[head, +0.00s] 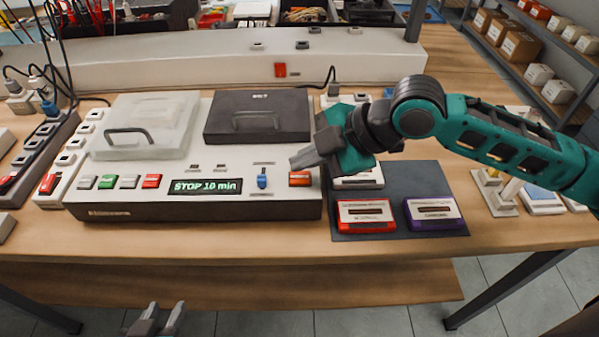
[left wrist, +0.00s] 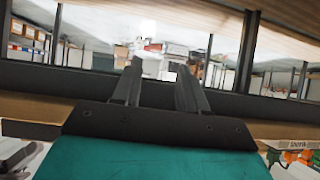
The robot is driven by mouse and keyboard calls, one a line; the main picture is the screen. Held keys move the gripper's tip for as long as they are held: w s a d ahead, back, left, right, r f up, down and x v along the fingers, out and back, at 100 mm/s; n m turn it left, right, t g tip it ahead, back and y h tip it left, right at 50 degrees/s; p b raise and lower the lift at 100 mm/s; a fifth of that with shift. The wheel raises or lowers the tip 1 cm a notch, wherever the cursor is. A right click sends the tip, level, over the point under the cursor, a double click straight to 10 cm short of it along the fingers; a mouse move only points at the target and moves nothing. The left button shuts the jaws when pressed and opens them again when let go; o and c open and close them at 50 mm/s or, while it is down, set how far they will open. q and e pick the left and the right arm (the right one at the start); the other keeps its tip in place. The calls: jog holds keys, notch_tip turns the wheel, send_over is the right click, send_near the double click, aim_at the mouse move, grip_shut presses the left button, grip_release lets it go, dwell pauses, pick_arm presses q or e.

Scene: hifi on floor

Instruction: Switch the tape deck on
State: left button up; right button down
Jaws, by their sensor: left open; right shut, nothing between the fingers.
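The tape deck (head: 225,180) is a white unit on the wooden table in the head view, with a clear lid (head: 146,125) and a dark lid (head: 258,116). Its lit display (head: 205,186) reads "STOP 10 min". A blue lever (head: 262,177) and an orange-red switch (head: 299,179) sit right of the display. My right gripper (head: 296,163) is shut and empty, its tips just above the orange-red switch; I cannot tell if they touch. My left gripper (head: 158,318) is open and empty, low in front of the table; its fingers also show in the left wrist view (left wrist: 156,85).
A red cassette (head: 365,214) and a purple cassette (head: 433,212) lie on a dark mat (head: 400,182) right of the deck. Power strips (head: 35,155) with switches and plugs stand at the left. A long pale ledge (head: 215,66) runs behind. The table's front strip is clear.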

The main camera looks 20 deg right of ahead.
aim_at(306, 179)
jog(key=shift+r, duration=0.25)
jog(key=shift+r+p, duration=0.5)
jog(key=shift+p, duration=0.35)
jog(key=shift+r+p, duration=0.3)
jog(key=shift+p, duration=0.1)
notch_tip(306, 179, up, 3)
jog(key=p, duration=0.3)
jog(key=shift+f, duration=0.1)
pick_arm(q)
jog(key=shift+y, duration=0.3)
jog(key=r, duration=0.3)
jog(key=a+r, duration=0.1)
jog(key=shift+s+r+p, duration=0.3)
jog(key=shift+s, duration=0.05)
pick_arm(e)
jog(key=shift+r, duration=0.6)
pick_arm(q)
jog(key=shift+w+r, duration=0.1)
jog(key=shift+w, duration=0.1)
